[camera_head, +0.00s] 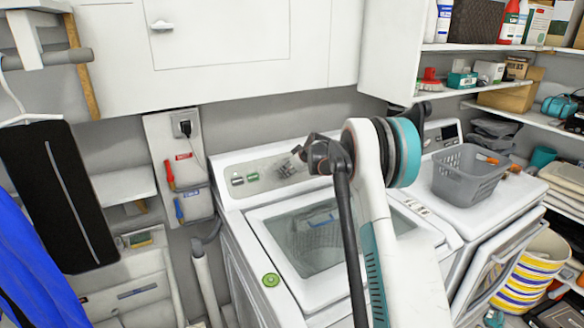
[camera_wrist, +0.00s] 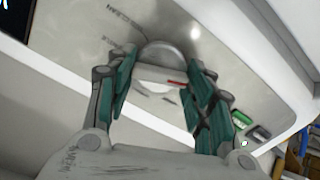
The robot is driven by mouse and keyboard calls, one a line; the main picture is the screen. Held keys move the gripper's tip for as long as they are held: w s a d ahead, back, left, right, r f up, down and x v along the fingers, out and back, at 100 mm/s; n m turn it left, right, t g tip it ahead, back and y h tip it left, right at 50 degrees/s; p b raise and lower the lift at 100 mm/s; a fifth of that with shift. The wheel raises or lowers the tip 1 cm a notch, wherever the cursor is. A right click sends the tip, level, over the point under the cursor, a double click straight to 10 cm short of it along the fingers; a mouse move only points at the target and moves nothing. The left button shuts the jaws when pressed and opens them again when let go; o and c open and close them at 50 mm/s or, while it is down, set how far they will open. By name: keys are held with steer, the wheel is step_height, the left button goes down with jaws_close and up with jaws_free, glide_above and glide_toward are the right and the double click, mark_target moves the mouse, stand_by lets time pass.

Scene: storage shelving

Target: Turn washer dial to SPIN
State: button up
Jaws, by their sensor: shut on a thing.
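The washer dial (camera_wrist: 165,52) is a round silver-grey knob on the control panel in the wrist view. A pale grip piece with a short red mark crosses its near side. My gripper (camera_wrist: 161,88) has one teal-padded finger on each side of the dial and is shut on it. In the head view my gripper (camera_head: 296,158) reaches the panel of the left washer (camera_head: 262,172), and my arm hides most of the dial. Small dark lettering sits around the dial's upper left; I cannot tell which setting the dial points to.
A grey basket (camera_head: 468,172) stands on the machine to the right. A white cabinet (camera_head: 220,35) hangs above. The washer's glass lid (camera_head: 312,238) is closed.

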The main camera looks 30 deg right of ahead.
steer(key=shift+n, duration=0.7)
steer(key=o, duration=1.1)
steer(key=v, duration=1.2)
steer(key=shift+a, duration=0.1)
